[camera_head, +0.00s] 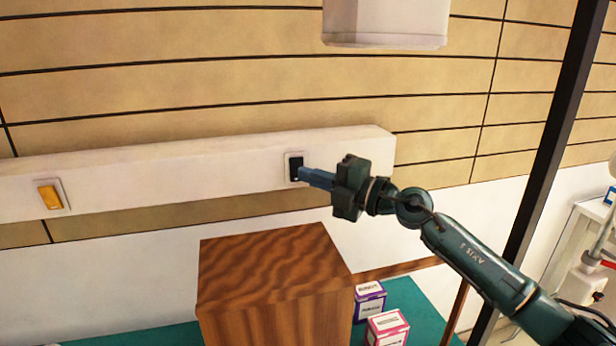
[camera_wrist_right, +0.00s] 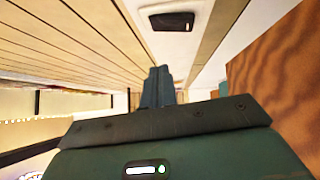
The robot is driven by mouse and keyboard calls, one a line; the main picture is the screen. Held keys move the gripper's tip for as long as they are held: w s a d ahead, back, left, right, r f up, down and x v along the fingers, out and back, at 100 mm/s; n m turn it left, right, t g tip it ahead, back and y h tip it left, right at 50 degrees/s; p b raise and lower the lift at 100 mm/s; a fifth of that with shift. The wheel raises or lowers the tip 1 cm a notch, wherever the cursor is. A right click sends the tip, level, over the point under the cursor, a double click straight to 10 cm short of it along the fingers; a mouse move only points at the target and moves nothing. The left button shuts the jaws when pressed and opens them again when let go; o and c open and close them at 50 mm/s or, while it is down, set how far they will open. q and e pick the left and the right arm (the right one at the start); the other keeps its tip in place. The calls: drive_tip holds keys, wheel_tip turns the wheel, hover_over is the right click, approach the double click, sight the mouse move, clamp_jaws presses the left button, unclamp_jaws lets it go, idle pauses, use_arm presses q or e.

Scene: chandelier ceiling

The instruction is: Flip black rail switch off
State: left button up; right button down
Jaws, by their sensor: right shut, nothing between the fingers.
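The black rail switch (camera_head: 296,168) sits in a white plate on the white wall rail (camera_head: 200,165), in the middle of the head view. My right gripper (camera_head: 306,173) is shut and empty, with its fingertips right at the lower right edge of the black switch. I cannot tell whether they touch it. In the right wrist view the shut fingers (camera_wrist_right: 158,78) point up the picture, and a dark switch (camera_wrist_right: 172,21) in a pale plate shows beyond them. Which way the rocker is tipped is too small to tell. My left gripper is not in view.
An orange switch (camera_head: 49,197) is on the same rail at the left. A wooden box (camera_head: 270,262) stands below the rail, with a purple box (camera_head: 369,301) and a pink box (camera_head: 387,328) beside it. A white box (camera_head: 385,22) hangs above. A dark post (camera_head: 545,160) stands at the right.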

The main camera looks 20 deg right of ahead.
drive_tip(key=r+b+v, duration=0.1)
drive_tip(key=v, duration=0.8)
drive_tip(key=shift+d+r+b, duration=0.25)
drive_tip(key=shift+d+b, duration=0.1)
drive_tip(key=shift+b, duration=0.05)
